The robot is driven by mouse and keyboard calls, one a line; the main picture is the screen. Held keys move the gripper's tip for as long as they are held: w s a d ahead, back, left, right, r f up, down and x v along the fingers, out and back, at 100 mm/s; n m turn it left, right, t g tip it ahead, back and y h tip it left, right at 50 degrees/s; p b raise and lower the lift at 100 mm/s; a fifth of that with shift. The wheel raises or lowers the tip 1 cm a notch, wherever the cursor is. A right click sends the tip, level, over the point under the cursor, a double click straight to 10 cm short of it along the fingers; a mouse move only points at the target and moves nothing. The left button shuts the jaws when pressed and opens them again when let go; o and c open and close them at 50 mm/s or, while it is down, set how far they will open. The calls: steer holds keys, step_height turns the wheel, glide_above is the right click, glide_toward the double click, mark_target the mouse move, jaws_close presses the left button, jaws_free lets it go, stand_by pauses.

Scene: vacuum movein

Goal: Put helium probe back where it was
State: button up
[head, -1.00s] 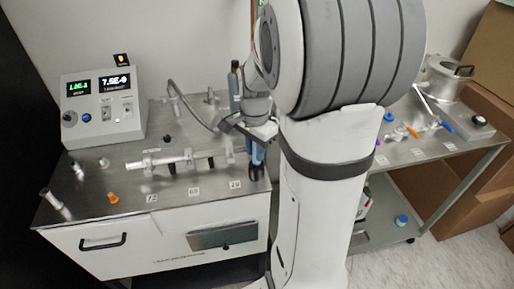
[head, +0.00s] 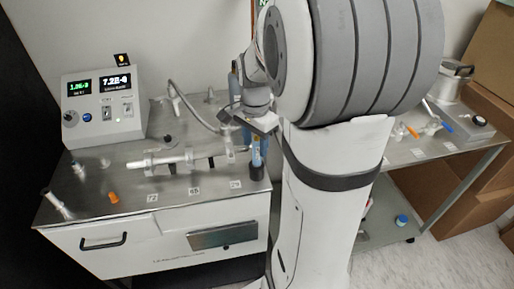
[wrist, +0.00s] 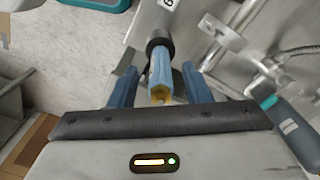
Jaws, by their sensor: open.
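The helium probe (head: 257,152) is a slim blue stick standing in a black round holder (head: 257,173) at the front right corner of the left steel bench. In the wrist view the probe (wrist: 160,75) shows a yellowish end facing the camera, and its far end sits in the black holder (wrist: 159,40). My gripper (head: 258,138) is at the probe's upper part. In the wrist view its two blue fingers stand apart on either side of the probe, with visible gaps. My gripper is open and holds nothing.
A grey meter box (head: 103,108) with two lit displays stands at the back left of the bench. A horizontal metal pipe assembly (head: 175,162) lies left of the probe. A dark grey and teal tool (wrist: 292,128) is close on the right in the wrist view. Another bench (head: 420,150) stands at right.

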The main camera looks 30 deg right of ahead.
step_height(320, 180, up, 8)
steer(key=shift+r, duration=0.6)
steer(key=s+a+f+n+t, duration=0.3)
steer(key=s+a+f+n, duration=0.2)
steer(key=s+a+n, duration=0.6)
steer(key=s+n, duration=0.1)
steer(key=n, duration=0.2)
steer(key=shift+s, duration=0.2)
